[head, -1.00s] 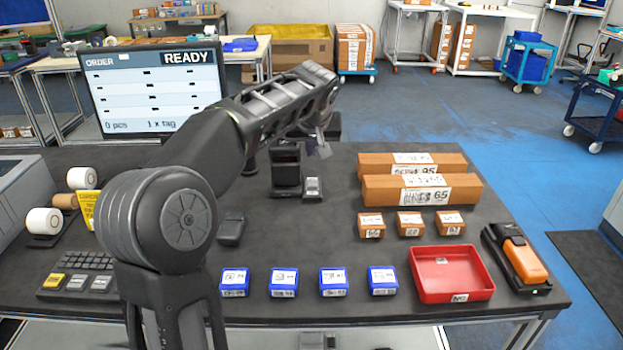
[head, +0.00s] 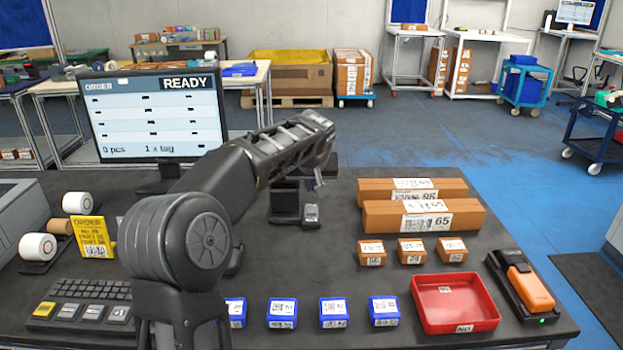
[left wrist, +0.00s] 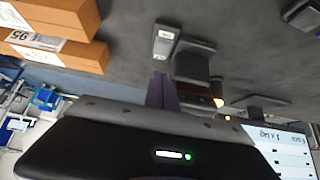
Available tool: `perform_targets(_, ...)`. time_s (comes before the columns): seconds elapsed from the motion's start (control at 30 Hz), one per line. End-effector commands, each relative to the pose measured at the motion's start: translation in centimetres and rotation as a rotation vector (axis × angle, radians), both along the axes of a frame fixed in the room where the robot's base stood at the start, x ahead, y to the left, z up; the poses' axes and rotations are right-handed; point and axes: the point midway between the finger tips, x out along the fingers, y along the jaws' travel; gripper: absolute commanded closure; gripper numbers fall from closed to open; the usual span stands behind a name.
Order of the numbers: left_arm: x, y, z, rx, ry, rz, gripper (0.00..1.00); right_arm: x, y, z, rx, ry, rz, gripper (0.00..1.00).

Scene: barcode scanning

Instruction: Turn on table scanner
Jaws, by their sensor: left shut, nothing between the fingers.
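The table scanner, as it appears, is a black upright device (head: 285,203) on the table behind the middle, partly covered by my left arm. A small grey box with a light top (head: 311,214) stands at its right on the same dark base. Both show in the left wrist view, the scanner (left wrist: 195,65) and the grey box (left wrist: 164,42). My left gripper (head: 318,182) reaches over from the left, just above and behind the grey box in the picture. Its fingers (left wrist: 160,92) are shut and empty, pointing toward the two devices; contact cannot be made out. My right gripper is out of view.
A monitor (head: 152,115) reading READY stands behind my left arm. Long cartons (head: 385,217), small brown boxes (head: 411,251), blue boxes (head: 333,312), a red tray (head: 455,302) and an orange handheld scanner (head: 530,287) fill the right and front. A keyboard (head: 85,290) lies left.

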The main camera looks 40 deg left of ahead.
Motion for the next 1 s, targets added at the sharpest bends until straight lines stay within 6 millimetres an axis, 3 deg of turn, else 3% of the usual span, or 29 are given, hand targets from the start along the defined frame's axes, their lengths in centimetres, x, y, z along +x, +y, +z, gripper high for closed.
perform_targets(0.23,2.4,1.9,-4.1,-0.001,0.003,0.001,1.0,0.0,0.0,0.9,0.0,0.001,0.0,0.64)
perform_targets(0.43,2.0,1.6,-6.9,-0.001,0.001,0.0,1.0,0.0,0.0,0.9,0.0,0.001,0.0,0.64)
perform_targets(1.0,1.9,1.4,-8.1,0.002,-0.004,-0.001,1.0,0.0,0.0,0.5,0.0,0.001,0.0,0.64)
